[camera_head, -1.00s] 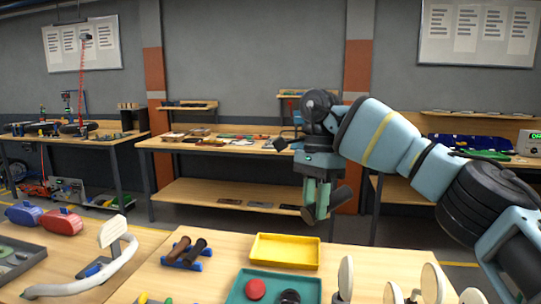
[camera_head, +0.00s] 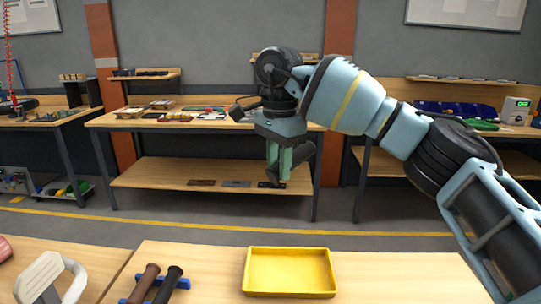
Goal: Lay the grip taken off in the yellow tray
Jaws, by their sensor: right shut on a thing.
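The yellow tray (camera_head: 289,272) sits on the near wooden bench, low in the middle of the view, and is empty. My right gripper (camera_head: 279,174) is shut on a dark grip (camera_head: 301,155), held in the air well above the bench. In the picture it is above the tray. The grip slants and is partly hidden behind the fingers, so its exact tilt is hard to tell. My left gripper is not in view.
A blue rack (camera_head: 182,283) left of the tray holds a brown grip (camera_head: 144,284) and a black grip (camera_head: 168,286). A white curved piece (camera_head: 40,277) stands at lower left. The bench right of the tray is bare where visible. Workbenches (camera_head: 200,120) stand behind.

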